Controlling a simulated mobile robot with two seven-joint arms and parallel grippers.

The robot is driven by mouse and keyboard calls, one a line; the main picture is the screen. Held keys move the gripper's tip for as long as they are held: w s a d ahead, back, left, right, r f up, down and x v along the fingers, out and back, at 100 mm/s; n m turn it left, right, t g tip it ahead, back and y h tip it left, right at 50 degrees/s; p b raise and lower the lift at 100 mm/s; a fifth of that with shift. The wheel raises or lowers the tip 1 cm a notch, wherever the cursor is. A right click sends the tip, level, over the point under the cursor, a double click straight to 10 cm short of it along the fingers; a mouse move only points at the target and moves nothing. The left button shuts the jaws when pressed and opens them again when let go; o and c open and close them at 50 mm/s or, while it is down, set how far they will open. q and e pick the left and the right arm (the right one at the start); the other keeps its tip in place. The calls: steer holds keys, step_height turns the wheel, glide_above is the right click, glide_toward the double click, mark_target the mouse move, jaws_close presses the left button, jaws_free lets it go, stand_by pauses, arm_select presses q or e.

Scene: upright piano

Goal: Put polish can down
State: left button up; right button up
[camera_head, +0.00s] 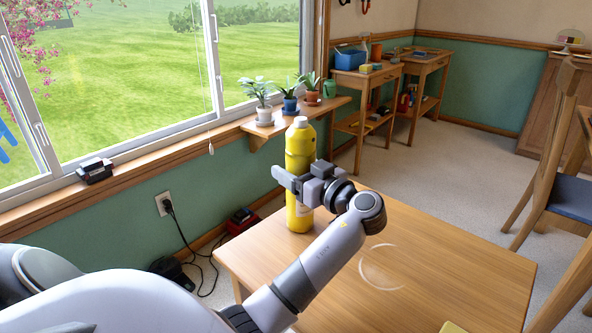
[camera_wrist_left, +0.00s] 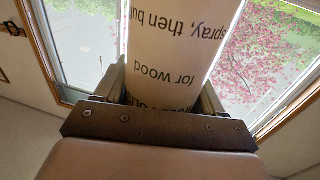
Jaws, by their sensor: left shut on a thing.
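The polish can (camera_head: 299,148) is a tall yellow can with a white cap, standing upright in the head view. My left gripper (camera_head: 300,188) is shut around its middle. In the left wrist view the can's pale label (camera_wrist_left: 185,50) fills the space between the fingers, with printed words such as "spray" and "for wood". The can's base overlaps the back left part of the wooden table (camera_head: 450,262); I cannot tell if it touches the top. My right gripper is not in view.
A pale ring mark (camera_head: 383,267) lies on the mostly clear table top. A yellow thing (camera_head: 454,328) shows at the front edge. Potted plants (camera_head: 288,98) stand on a wall shelf behind. A chair (camera_head: 552,170) stands at the right.

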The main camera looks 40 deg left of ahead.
arm_select(q)
steer(key=shift+r, duration=0.1)
steer(key=o, duration=1.5)
steer(key=shift+c, duration=0.2)
steer(key=s+d, duration=0.1)
steer(key=d, duration=1.1)
